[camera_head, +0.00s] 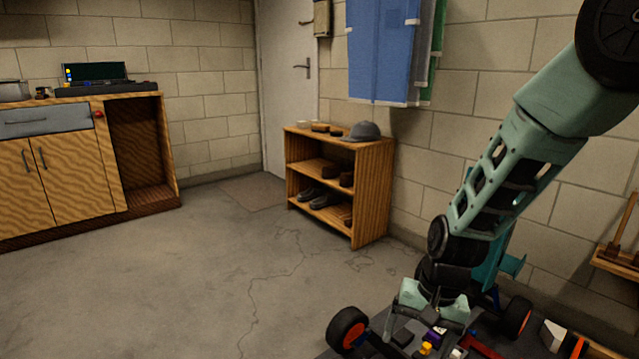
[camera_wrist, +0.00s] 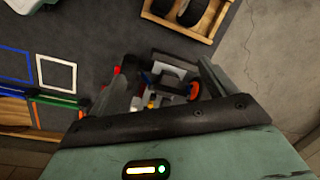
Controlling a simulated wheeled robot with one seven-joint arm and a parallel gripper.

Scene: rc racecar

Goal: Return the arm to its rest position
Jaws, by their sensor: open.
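My arm reaches down on the right of the head view, with my gripper (camera_head: 432,304) low over the RC racecar (camera_head: 405,338). The car has black wheels with orange hubs and a teal panel (camera_head: 492,268) beside my wrist. In the wrist view, my gripper (camera_wrist: 161,74) is open, its two fingers spread with nothing held between them. The car's parts (camera_wrist: 165,85) show beyond and between the fingers. I cannot tell whether a finger touches the car. Its lower end is cut off in the head view, and my gripper hides part of it in the wrist view.
A wooden crate with wheels (camera_wrist: 213,23) and coloured outlines, including a white one (camera_wrist: 57,59), lie near the car. A wooden shelf (camera_head: 371,196) with shoes and a cap stands by the wall. A cabinet (camera_head: 75,175) is at left. The middle floor (camera_head: 190,265) is clear.

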